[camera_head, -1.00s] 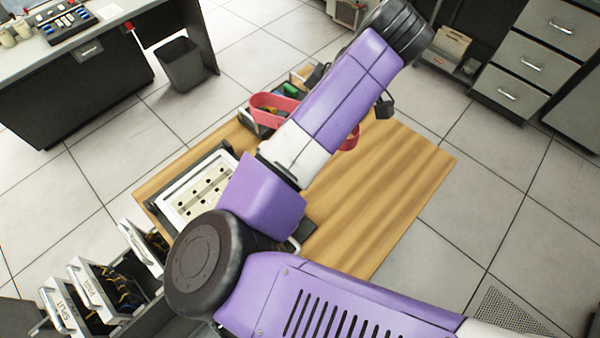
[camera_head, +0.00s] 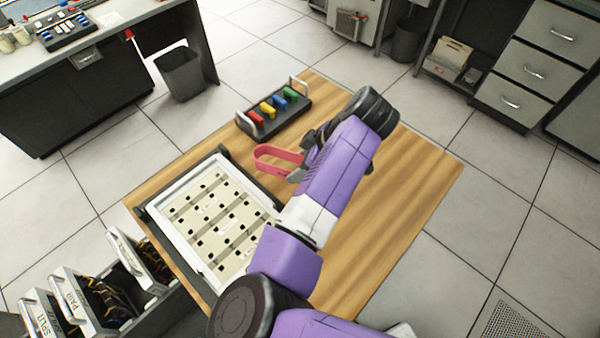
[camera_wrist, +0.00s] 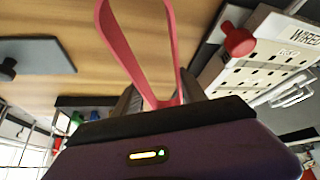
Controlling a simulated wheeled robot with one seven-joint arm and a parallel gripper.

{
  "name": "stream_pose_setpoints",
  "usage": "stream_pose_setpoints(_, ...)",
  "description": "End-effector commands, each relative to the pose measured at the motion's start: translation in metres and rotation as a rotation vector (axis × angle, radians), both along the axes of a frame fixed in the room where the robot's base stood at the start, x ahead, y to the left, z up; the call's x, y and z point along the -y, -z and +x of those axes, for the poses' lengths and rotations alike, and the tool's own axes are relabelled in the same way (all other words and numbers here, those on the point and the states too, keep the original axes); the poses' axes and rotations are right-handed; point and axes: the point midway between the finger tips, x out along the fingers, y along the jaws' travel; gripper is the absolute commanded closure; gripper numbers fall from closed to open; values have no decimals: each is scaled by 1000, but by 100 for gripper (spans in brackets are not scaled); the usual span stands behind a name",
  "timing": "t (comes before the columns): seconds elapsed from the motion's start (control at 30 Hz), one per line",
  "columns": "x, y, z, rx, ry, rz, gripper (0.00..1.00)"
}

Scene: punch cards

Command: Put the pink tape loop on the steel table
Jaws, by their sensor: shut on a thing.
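The pink tape loop (camera_head: 278,152) is in my gripper (camera_head: 303,172), held over the wooden table, apart from the steel table. In the wrist view the loop (camera_wrist: 119,42) is a long band with both strands running down between the fingers of my gripper (camera_wrist: 160,98), which is shut on it. My purple forearm hides much of the gripper in the head view. A grey-topped table (camera_head: 112,22), which looks like the steel table, stands at the upper left in the head view.
The wooden table (camera_head: 420,170) carries a white punched panel (camera_head: 218,222) and a dark tray (camera_head: 285,122) of coloured pieces. Boxes and a black console (camera_head: 62,30) stand on the grey-topped table. A dark bin (camera_head: 181,76) stands beside it. Open drawers (camera_head: 75,300) are at the lower left.

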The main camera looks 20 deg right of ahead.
Motion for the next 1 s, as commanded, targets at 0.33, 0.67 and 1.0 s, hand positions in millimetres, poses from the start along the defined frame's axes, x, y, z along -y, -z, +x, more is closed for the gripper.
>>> stream_pose_setpoints(0.33,-1,37,0,0,0,2,89)
stream_pose_setpoints(0.67,0,41,-1,0,-1,-1,89)
stream_pose_setpoints(1.0,0,41,0,0,0,0,29)
